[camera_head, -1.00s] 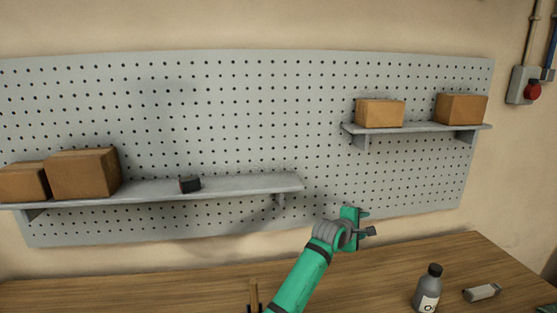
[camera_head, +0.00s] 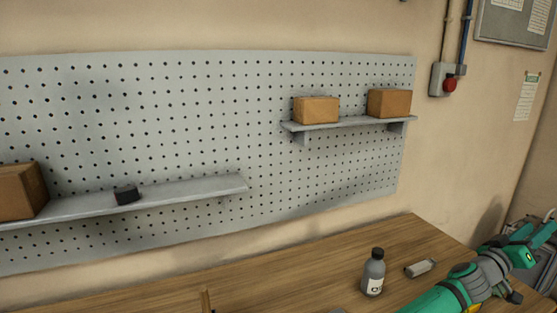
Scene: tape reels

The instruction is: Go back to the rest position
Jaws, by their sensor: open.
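My gripper (camera_head: 537,236) is at the far right of the head view, beyond the right edge of the wooden table as seen in the picture. It is open, and no object shows between its fingers. My green arm reaches up to it from the bottom edge. A small black object (camera_head: 126,195), perhaps a tape reel, sits on the long lower shelf (camera_head: 190,193) at the left, well apart from my gripper.
A grey bottle (camera_head: 373,273) and a small grey block (camera_head: 420,268) stand on the wooden table (camera_head: 270,283), left of my gripper. Cardboard boxes (camera_head: 316,110) sit on the upper right shelf (camera_head: 345,124). Another box (camera_head: 18,190) is at the left. A red button (camera_head: 450,85) is on the wall.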

